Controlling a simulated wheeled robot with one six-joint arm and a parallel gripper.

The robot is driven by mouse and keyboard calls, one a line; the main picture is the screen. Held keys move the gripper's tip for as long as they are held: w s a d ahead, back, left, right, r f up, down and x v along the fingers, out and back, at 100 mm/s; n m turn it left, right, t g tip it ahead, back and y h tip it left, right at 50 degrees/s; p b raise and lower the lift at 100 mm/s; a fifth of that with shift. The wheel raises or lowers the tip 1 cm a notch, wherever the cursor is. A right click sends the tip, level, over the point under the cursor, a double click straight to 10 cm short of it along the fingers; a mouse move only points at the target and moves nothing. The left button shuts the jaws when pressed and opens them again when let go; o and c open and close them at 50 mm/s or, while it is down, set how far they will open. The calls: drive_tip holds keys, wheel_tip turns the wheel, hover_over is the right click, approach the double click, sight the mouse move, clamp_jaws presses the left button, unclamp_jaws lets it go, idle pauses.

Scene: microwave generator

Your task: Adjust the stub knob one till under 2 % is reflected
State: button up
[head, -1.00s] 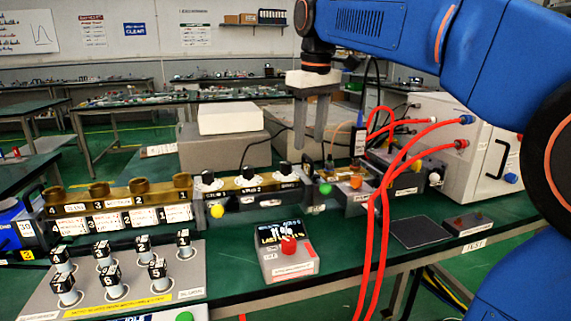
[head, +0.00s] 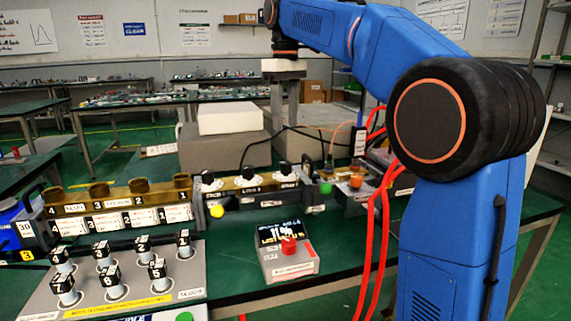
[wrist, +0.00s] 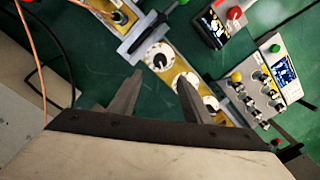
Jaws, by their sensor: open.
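The brass tuner (head: 262,197) carries three black stub knobs: left (head: 208,178), middle (head: 248,174) and right (head: 286,168). I cannot read which is number one. In the wrist view the knobs sit on white dials; the one nearest the grey flange (wrist: 158,55) appears just beyond my fingertips. My gripper (head: 285,122) is open and empty, above the right end of the tuner and apart from the knobs. Its two fingers also show in the wrist view (wrist: 158,76). The meter box (head: 288,262) has a lit screen (head: 279,231) that seems to read 11 %.
A panel with numbered black knobs (head: 113,289) stands at front left. Red hoses (head: 377,235) hang right of the tuner. A black cable (head: 262,138) arches behind it. Grey and white boxes (head: 228,120) stand behind. Green bench top (head: 225,262) is bare around the meter box.

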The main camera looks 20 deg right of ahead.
sight(285, 163)
wheel_tip(285, 163, down, 13)
drive_tip(key=shift+f, duration=0.15)
idle(0.4)
drive_tip(key=c, duration=1)
